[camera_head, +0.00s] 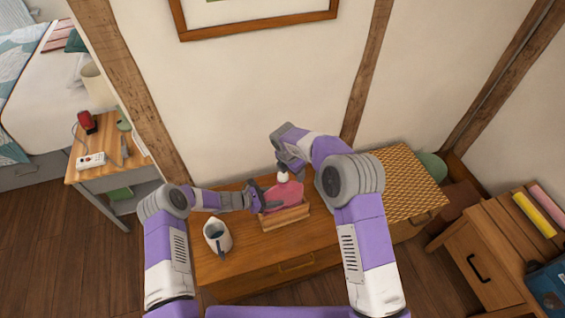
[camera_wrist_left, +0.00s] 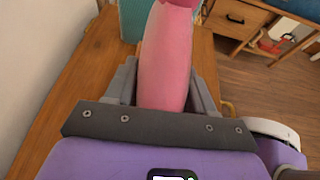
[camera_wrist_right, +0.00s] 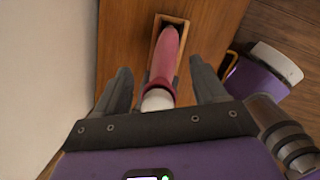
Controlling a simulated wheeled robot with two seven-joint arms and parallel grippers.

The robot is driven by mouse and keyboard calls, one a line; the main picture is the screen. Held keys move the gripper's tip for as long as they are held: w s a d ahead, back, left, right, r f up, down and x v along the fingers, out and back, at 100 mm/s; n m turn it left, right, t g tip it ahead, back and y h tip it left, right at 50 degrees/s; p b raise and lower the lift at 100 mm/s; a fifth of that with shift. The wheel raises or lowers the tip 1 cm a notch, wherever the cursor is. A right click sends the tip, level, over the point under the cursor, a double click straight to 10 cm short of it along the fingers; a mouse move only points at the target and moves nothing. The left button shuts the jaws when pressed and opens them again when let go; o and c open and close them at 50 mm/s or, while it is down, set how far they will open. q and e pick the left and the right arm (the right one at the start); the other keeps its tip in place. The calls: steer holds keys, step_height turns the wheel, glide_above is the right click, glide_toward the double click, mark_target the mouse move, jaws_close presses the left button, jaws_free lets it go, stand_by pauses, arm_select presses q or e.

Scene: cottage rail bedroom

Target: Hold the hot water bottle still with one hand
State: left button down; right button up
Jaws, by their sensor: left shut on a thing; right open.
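The pink hot water bottle (camera_head: 283,194) stands upright in a narrow wooden holder (camera_head: 286,219) on the wooden cabinet top. My left gripper (camera_head: 268,198) is shut on the bottle's side from the left. In the left wrist view the pink body (camera_wrist_left: 165,60) sits between its fingers. The bottle's white cap (camera_head: 283,177) shows at the top. My right gripper (camera_wrist_right: 162,82) is open above the bottle, with the white cap (camera_wrist_right: 157,99) between its spread fingers in the right wrist view. I cannot tell whether those fingers touch the cap.
A white jug (camera_head: 217,236) stands on the cabinet top (camera_head: 240,264) left of the holder. A woven-patterned surface (camera_head: 404,182) lies to the right. The wall is close behind. A side table (camera_head: 84,170) stands at left, and a wooden unit (camera_head: 490,262) at right.

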steer(key=w+d+r+m+t+y, duration=0.1)
steer(key=w+d+r+m+t, duration=0.15)
steer(key=w+r, duration=0.2)
steer(key=w+a+r+m+t+y, duration=0.4)
steer(key=a+r+y, duration=0.3)
steer(key=a, duration=0.5)
steer(key=w+d+r+m+t+h, duration=0.1)
steer(key=w+d+r+m+t, duration=0.1)
steer(key=w+r+m+t, duration=0.45)
steer(key=s+d+f+m+g+h, duration=0.2)
steer(key=s+d+m+g+h, duration=0.4)
steer(key=m, duration=0.5)
steer(key=s+a+f+m+g, duration=0.1)
steer(key=s+f+m+g, duration=0.1)
steer(key=s+g, duration=0.5)
steer(key=s+f, duration=0.1)
steer(key=s, duration=0.5)
steer(key=shift+a+f+m+y, duration=0.15)
steer(key=shift+a+m+y, duration=0.15)
steer(key=shift+a+m, duration=0.1)
